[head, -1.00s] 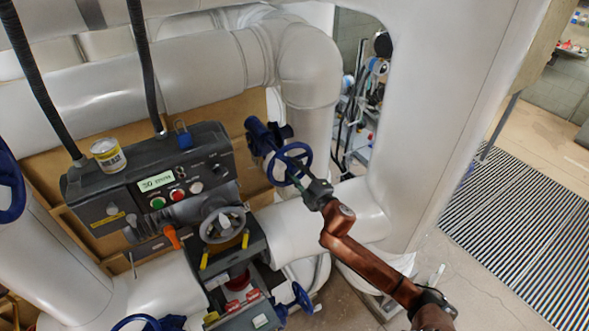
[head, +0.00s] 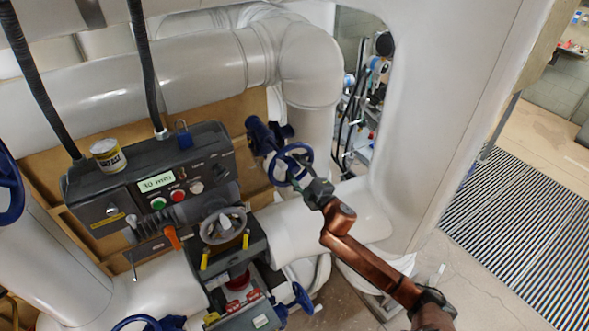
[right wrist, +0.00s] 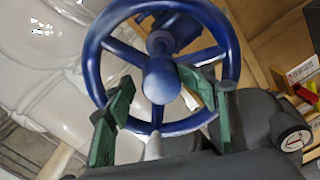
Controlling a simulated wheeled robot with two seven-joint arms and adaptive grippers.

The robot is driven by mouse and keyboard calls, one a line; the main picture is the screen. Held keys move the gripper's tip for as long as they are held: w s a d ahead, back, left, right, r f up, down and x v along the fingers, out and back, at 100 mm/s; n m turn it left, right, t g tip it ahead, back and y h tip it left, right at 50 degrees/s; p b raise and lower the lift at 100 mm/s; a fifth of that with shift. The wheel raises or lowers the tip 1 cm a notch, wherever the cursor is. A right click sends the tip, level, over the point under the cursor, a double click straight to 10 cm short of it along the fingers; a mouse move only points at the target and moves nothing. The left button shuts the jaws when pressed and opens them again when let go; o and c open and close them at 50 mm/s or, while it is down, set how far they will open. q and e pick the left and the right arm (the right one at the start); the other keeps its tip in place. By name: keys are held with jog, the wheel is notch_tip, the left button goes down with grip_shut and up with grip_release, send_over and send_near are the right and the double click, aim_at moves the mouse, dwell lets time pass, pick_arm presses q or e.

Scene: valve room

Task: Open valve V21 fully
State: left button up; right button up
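A blue handwheel (head: 290,164) sits on a blue valve beside the white vertical pipe, right of the control box in the head view. I cannot read a V21 tag on it. My right gripper (head: 302,180) is at the wheel's lower right. In the right wrist view the wheel (right wrist: 160,80) fills the upper middle. The two green fingers of my right gripper (right wrist: 166,108) are spread wide, one on each side of the hub, overlapping the lower rim. Whether they touch the rim I cannot tell. My left gripper is out of view.
Another blue handwheel (head: 303,299) is lower down. White pipes surround the valve.

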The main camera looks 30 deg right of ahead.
jog(key=shift+f, duration=0.1)
jog(key=shift+s, duration=0.25)
jog(key=shift+s+d+p, duration=0.15)
jog(key=shift+s, duration=1.35)
jog(key=shift+s+d+p, duration=0.1)
jog(key=shift+s+p, duration=0.05)
jog(key=shift+s, duration=1.35)
jog(key=m, duration=0.6)
jog(key=shift+m, duration=0.4)
jog(key=m, duration=0.5)
jog(key=shift+m, duration=0.3)
jog(key=shift+w, duration=0.15)
